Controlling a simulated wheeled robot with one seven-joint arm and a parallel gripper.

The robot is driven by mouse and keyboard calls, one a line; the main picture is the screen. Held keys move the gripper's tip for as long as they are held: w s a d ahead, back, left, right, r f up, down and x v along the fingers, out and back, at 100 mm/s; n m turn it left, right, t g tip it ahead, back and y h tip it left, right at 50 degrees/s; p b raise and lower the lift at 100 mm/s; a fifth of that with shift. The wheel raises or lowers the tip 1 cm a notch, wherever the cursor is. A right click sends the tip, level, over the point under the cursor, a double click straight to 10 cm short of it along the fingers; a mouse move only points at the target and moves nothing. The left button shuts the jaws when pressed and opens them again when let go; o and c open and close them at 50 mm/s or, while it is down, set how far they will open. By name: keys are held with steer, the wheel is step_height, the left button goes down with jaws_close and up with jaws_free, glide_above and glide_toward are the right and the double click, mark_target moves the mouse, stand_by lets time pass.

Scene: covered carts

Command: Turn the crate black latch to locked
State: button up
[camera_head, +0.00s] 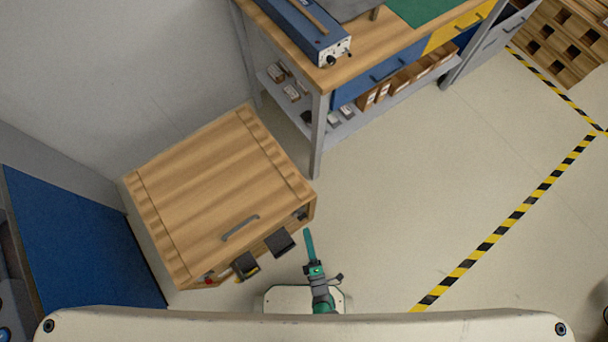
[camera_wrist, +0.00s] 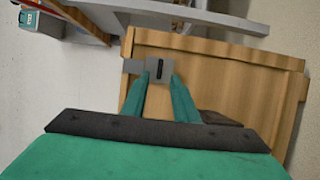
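The crate is a wooden box with a closed lid (camera_head: 220,175) and a grey bar handle (camera_head: 240,228) on top. In the wrist view its wooden face (camera_wrist: 225,72) fills the right half. The black latch (camera_wrist: 159,69) is a small upright dark bar on a grey plate. In the head view, a small dark fitting (camera_head: 302,214) near the crate's right corner may be this latch. My gripper (camera_head: 307,235) is teal and just off the crate's front right side. In the wrist view, its fingertips (camera_wrist: 159,78) are apart, with the latch showing between and just beyond them. Contact cannot be told.
Two dark brackets (camera_head: 280,242) (camera_head: 245,265) jut from the crate's front, with a small red part (camera_head: 208,281) to their left. A workbench (camera_head: 375,45) stands behind the crate, its leg (camera_head: 318,135) close by. A blue surface (camera_head: 80,245) lies left.

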mark_target(302, 216)
steer(key=x, duration=0.6)
jaws_close()
